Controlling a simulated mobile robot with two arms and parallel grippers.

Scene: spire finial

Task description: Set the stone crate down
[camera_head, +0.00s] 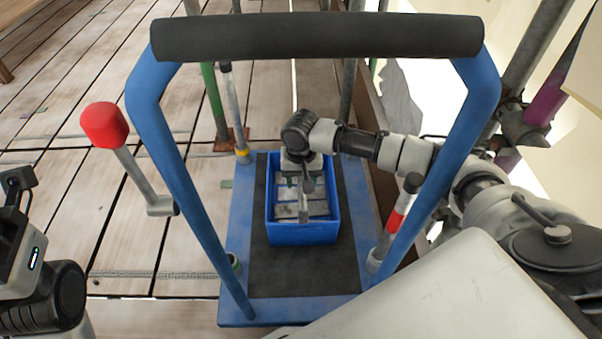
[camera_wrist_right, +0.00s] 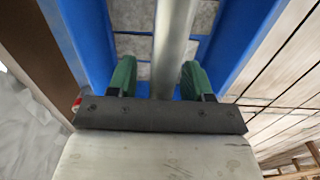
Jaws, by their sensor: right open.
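The stone crate (camera_head: 304,234) is a blue open box with grey stone blocks (camera_head: 318,208) in it. It rests on the black mat of a blue trolley. My right gripper (camera_head: 303,186) reaches in from the right, above the crate. In the right wrist view its green fingers (camera_wrist_right: 155,75) are open, apart on both sides of a grey metal bar (camera_wrist_right: 175,28) running over the crate. I cannot tell whether they touch the bar. Part of my left arm shows at the left edge; its gripper fingers do not show.
The blue trolley (camera_head: 237,225) has a tall handle with a black grip (camera_head: 318,36) arching in front of the crate. A red-knobbed lever (camera_head: 104,125) stands left. Scaffold poles (camera_head: 214,100) rise behind. The plank floor (camera_head: 60,180) at left is mostly clear.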

